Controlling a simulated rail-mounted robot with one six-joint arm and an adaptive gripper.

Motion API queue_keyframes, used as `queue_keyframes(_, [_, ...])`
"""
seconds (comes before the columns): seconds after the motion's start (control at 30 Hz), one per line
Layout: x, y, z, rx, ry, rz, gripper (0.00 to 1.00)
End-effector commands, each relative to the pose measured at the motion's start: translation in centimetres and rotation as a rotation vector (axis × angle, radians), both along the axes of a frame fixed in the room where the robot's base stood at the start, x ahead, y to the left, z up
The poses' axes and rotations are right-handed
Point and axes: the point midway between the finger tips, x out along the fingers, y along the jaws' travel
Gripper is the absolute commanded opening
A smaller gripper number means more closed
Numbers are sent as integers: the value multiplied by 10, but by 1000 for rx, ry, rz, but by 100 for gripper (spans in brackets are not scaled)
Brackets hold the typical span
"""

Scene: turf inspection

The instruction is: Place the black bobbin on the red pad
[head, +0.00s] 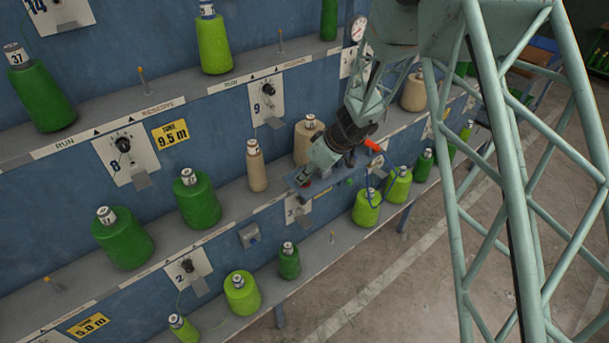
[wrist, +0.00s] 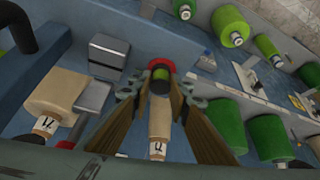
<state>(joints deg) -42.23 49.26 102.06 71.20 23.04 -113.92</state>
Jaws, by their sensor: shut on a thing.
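My gripper (head: 308,182) is low over a blue ledge (head: 322,187) that juts from the middle shelf. In the wrist view its two fingers (wrist: 158,94) are closed around a small dark cylinder with a green end, which I take as the black bobbin (wrist: 160,87). The red pad (wrist: 160,62) shows as a red rim just behind the bobbin's green end. I cannot tell whether the bobbin touches the pad. In the head view the gripper hides the bobbin, and a bit of red shows at the fingertips.
A slim beige cone (head: 256,166) and a wider beige cone (head: 307,140) stand close to my gripper on the middle shelf. Green cones (head: 197,198) stand to the left. Lime cones (head: 366,207) stand on the lower shelf. A grey metal box (wrist: 107,52) is near the fingers.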

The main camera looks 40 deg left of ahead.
Motion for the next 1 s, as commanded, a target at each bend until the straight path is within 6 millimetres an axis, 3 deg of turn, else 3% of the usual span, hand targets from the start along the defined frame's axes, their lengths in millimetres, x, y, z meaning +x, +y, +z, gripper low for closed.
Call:
queue_keyframes(0.47, [0, 0, -3, 0, 0, 0, 10])
queue_keyframes(0.5, [0, 0, -3, 0, 1, 0, 20])
queue_keyframes(0.6, [0, 0, -2, 0, 1, 0, 30])
queue_keyframes(1.0, [0, 0, -2, 0, 1, 0, 31])
